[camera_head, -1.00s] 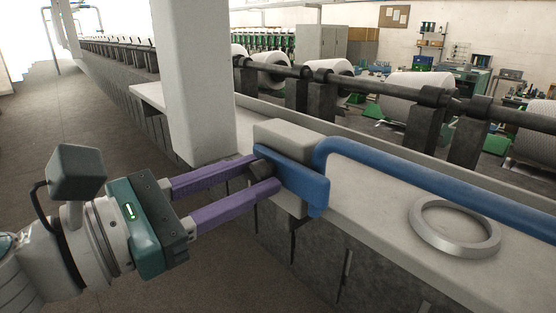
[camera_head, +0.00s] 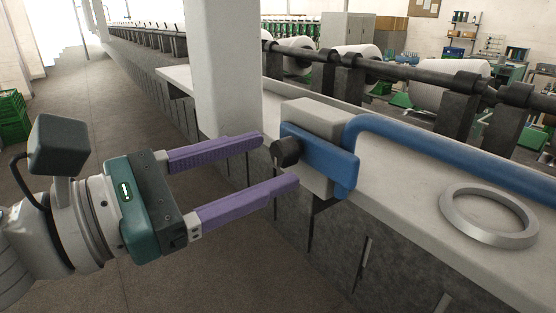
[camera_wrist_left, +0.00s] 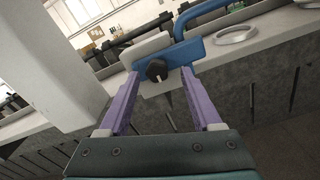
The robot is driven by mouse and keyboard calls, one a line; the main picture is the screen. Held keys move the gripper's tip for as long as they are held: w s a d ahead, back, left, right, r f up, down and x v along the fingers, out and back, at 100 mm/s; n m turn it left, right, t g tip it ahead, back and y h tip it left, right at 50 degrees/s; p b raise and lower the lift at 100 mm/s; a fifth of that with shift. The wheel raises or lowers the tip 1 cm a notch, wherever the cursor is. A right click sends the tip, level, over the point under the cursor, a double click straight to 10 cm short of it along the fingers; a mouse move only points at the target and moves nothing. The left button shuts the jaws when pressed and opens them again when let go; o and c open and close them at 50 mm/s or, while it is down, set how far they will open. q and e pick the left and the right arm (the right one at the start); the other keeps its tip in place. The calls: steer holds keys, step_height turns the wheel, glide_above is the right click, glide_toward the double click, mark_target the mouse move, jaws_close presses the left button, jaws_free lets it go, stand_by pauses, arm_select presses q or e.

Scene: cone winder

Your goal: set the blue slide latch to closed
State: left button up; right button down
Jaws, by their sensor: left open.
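The blue slide latch (camera_head: 325,160) is a flat blue plate with a black round knob (camera_head: 286,152) on the front of a pale grey block (camera_head: 318,118). The plate also shows in the left wrist view (camera_wrist_left: 186,53), with its knob (camera_wrist_left: 156,70) near the plate's left end. My left gripper (camera_head: 280,161) is open, its two purple fingers pointing at the latch. The fingertips stand apart on either side of the knob in the picture, with clear gaps to it. I cannot tell the exact depth between them. My right gripper is out of view.
A thick blue rail (camera_head: 450,150) runs right from the block along the pale ledge (camera_head: 400,215). A grey metal ring (camera_head: 488,216) lies on the ledge. A pale column (camera_head: 222,70) rises just left of the block. Open floor (camera_head: 110,120) lies to the left.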

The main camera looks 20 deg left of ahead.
arm_select(q)
steer(key=b+v, duration=0.3)
steer(key=v, duration=0.4)
steer(key=shift+s+b, duration=0.25)
steer(key=shift+b, duration=0.05)
steer(key=shift+a, duration=0.1)
